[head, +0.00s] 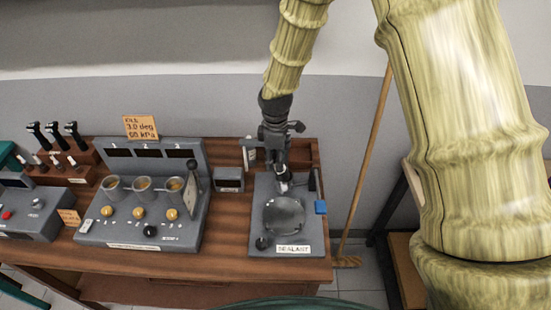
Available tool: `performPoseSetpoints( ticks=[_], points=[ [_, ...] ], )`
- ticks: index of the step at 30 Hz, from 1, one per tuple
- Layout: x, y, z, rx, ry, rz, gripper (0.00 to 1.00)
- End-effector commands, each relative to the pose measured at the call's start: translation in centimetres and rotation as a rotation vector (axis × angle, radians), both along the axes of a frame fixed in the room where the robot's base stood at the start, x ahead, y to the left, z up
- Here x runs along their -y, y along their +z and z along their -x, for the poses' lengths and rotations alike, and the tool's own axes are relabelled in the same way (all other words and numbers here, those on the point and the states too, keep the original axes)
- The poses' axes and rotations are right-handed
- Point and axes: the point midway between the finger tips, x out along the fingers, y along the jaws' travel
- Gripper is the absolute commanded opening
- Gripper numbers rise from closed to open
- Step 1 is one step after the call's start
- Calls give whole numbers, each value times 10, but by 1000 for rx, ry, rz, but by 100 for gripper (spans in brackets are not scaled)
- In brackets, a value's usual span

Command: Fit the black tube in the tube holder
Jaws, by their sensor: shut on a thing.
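My gripper (283,180) points down over the back of the grey sealant stand (263,188), at the right end of the bench. It is shut on a small dark thing with pale glints, mostly hidden by the fingers. This may be the black tube, but it is too small to be sure. The stand has a round grey dish (284,215), a black knob (262,243) and a "SEALANT" label (293,249). A dark upright post (312,181) stands at its back right, just right of my gripper. I cannot tell which part is the tube holder.
Left of the stand are a small grey display box (229,179) and a large grey console (140,225) with three cups and a lever. Racked black-handled tools (72,158) stand further left. A broom (367,165) leans beyond the bench.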

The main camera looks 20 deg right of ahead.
Motion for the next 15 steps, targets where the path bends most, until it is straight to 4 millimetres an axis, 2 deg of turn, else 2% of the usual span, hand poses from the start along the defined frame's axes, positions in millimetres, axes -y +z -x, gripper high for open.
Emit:
performPoseSetpoints(
  ticks=[15],
  points=[
    [0,-5,0,0,0,0,0]
  ],
)
